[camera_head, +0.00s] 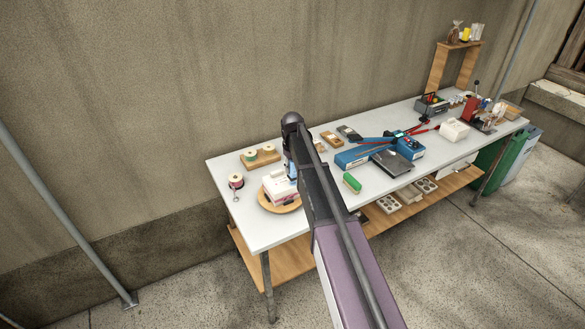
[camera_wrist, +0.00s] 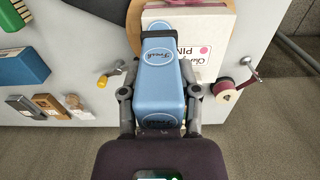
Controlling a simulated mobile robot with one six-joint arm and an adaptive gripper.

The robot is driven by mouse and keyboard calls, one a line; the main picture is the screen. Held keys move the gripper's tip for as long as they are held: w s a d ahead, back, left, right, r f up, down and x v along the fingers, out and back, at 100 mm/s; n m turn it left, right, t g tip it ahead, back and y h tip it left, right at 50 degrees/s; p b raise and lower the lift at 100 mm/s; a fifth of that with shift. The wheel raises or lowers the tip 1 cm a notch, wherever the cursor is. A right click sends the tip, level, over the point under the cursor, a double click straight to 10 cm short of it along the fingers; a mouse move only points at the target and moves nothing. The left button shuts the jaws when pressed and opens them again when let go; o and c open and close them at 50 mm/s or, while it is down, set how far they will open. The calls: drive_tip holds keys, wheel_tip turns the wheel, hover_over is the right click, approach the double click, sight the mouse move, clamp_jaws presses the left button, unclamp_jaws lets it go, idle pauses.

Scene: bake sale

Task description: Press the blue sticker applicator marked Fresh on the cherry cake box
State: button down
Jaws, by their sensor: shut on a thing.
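The blue sticker applicator (camera_wrist: 162,75) has an oval "Fresh" label. My gripper (camera_wrist: 158,97) is shut on it, one finger on each side; in the head view, my gripper (camera_head: 291,150) is partly hidden by my arm. The applicator (camera_head: 292,169) shows beside and above the back right of a white cake box (camera_head: 278,184). In the wrist view, the applicator's far end overlaps the white box top (camera_wrist: 214,25), which has partly covered lettering and a pink dot. I cannot tell whether they touch. The box sits on a round wooden board (camera_head: 279,208).
A ribbon spool (camera_head: 236,181) stands left of the board, and a wooden holder with spools (camera_head: 260,157) stands behind. The table's front left corner (camera_head: 255,238) is clear.

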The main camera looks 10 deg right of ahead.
drive_tip(key=shift+r+p, duration=1.85)
drive_tip(key=shift+r, duration=0.15)
